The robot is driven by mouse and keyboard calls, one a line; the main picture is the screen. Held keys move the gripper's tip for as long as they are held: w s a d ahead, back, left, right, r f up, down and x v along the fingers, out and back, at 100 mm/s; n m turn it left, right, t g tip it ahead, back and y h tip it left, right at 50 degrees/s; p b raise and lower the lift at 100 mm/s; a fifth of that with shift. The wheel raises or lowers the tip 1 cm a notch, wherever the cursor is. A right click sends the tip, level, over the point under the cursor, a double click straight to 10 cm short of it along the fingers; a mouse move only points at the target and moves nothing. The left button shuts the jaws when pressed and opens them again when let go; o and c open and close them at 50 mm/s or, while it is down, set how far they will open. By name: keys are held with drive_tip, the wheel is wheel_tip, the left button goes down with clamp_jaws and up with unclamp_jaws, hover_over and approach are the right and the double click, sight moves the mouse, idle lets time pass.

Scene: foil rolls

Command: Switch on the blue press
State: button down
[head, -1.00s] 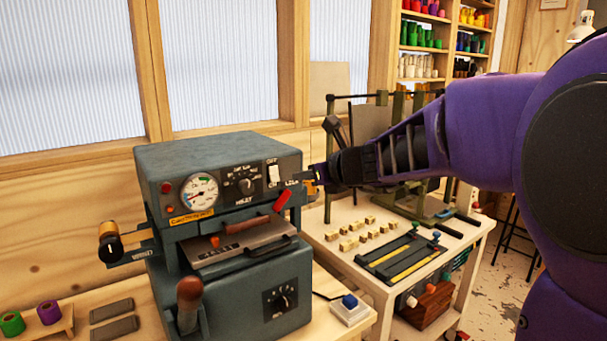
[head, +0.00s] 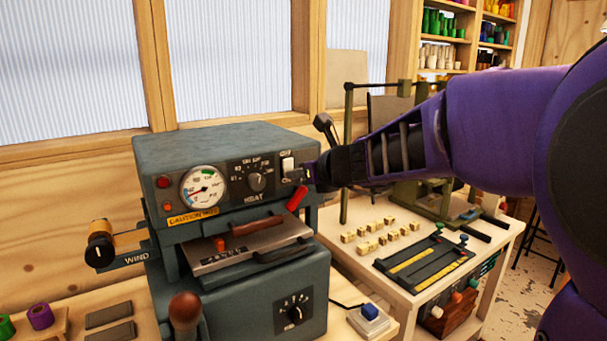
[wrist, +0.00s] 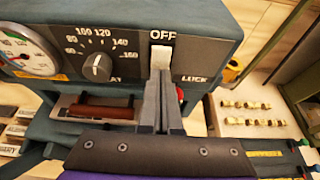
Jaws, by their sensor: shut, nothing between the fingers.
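The blue-grey press (head: 225,150) stands on a wooden bench in the head view. Its white rocker switch (head: 288,164) is at the upper right of the front panel. In the wrist view the switch (wrist: 160,57) sits under the word OFF, and its lower part is hidden behind my fingers. My gripper (head: 304,174) is shut and empty, with its fingertips at the lower part of the switch. The shut fingers also show in the wrist view (wrist: 163,80), pointing at the panel. I cannot tell whether they touch the switch.
A heat knob (head: 257,182) and a round gauge (head: 203,187) are left of the switch. A red lever (head: 297,198) sticks out just below it. A side table (head: 440,295) with several small gold blocks stands to the right. A blue button box (head: 369,315) lies in front.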

drive_tip(key=shift+w+a+f, duration=0.15)
idle(0.4)
drive_tip(key=shift+r+p, duration=0.6)
drive_tip(key=shift+r, duration=0.35)
